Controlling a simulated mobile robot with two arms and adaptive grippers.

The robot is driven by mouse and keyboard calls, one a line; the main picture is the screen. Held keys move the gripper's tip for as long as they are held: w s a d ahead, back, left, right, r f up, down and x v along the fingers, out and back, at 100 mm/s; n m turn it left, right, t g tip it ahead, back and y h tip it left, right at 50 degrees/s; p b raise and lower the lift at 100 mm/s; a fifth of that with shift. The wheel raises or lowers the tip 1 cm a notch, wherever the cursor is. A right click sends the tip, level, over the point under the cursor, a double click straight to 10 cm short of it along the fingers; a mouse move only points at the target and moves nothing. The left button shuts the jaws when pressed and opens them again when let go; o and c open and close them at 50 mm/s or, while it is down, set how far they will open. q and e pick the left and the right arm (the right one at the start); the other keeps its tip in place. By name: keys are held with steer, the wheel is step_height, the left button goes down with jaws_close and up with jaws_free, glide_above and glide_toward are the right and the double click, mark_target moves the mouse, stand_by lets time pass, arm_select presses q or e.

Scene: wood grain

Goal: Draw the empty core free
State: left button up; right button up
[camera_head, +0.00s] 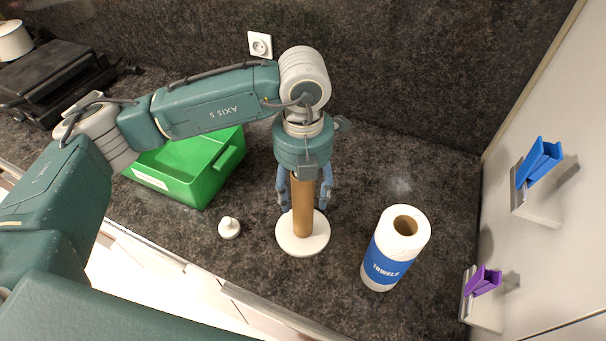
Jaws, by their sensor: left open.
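The empty core (303,208) is a brown cardboard tube standing upright on a round white holder base (303,246). My left gripper (308,202) points down over the core, with its blue-grey fingers apart on either side of it. The gripper's body hides the core's top end. A full paper towel roll (388,264) with a blue label stands on the counter to the right of the holder. A small white knobbed piece (229,228) lies on the counter to the left of the holder. My right gripper is not in view.
A green bin (203,178) stands on the dark counter at the left, partly behind my left arm. A black grill (50,80) is at the far left. Blue (539,162) and purple (483,281) clips stick out from the right wall. The counter's front edge is close to the holder.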

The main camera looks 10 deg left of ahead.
arm_select(q)
steer(key=shift+f, duration=0.25)
steer(key=c, duration=1.4)
steer(key=shift+r+p, duration=0.55)
steer(key=shift+r, duration=1.1)
steer(key=shift+r+p, duration=0.8)
steer(key=shift+r, duration=0.7)
